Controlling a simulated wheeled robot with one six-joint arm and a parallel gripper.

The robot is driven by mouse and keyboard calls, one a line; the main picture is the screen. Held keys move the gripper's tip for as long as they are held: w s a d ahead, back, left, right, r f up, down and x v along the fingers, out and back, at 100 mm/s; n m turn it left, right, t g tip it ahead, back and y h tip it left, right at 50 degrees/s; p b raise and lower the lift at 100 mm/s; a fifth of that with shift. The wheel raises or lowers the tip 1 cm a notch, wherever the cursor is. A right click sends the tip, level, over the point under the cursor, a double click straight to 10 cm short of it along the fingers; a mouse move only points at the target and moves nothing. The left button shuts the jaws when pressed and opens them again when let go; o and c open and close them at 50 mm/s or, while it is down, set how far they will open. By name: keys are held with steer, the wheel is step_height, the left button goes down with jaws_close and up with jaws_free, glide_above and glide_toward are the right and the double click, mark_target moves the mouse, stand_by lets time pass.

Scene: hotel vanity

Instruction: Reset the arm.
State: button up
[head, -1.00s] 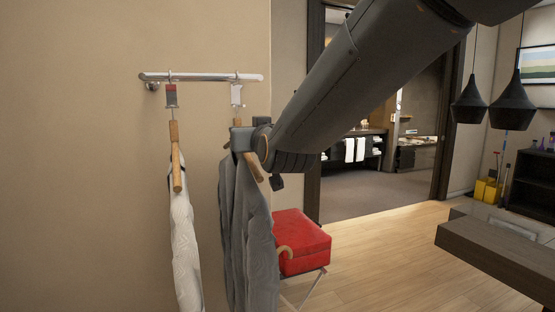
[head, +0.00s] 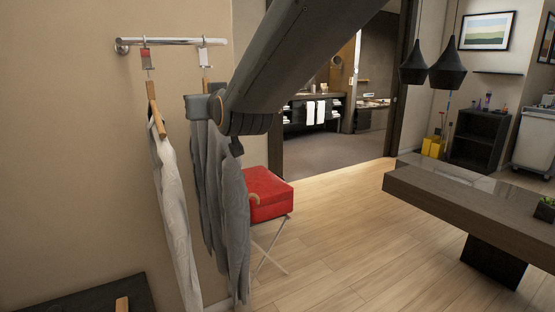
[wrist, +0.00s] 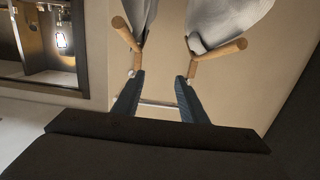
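My gripper (wrist: 157,92) is open, its two dark fingers wide apart in the wrist view with nothing held between them. In the head view my arm reaches in from the top, and its end overlaps the grey garment (head: 232,205); the fingers are hidden there. The grey garment and a white garment (head: 173,210) hang on wooden hangers from a short metal wall rail (head: 170,42). In the wrist view one wooden hanger (wrist: 125,34) appears beyond the left finger and another (wrist: 220,48) beyond the right. I cannot tell whether the fingers touch them.
A red box (head: 268,197) sits on a folding stand right of the garments. A dark table (head: 470,205) stands at the right. Black pendant lamps (head: 448,68) hang above. A dark surface (head: 85,300) is at the lower left. The wood floor between is clear.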

steer(key=s+d+f+m+g+h, duration=0.35)
steer(key=d+f+g+h, duration=0.25)
steer(key=d+f, duration=1.55)
steer(key=s+d+f+g+h, duration=0.1)
steer(key=s+d+f+g, duration=0.1)
steer(key=s+d+f, duration=0.2)
steer(key=s+d+f+m+g, duration=0.1)
steer(key=s+d+f+g, duration=0.2)
steer(key=s, duration=0.8)
steer(key=s+d+f+m+g+h, duration=0.1)
steer(key=s+d+f+g, duration=0.1)
steer(key=s+d+f, duration=0.5)
steer(key=shift+s+d+g+h, duration=0.2)
steer(key=shift+d+g+h, duration=0.1)
steer(key=shift+d, duration=0.65)
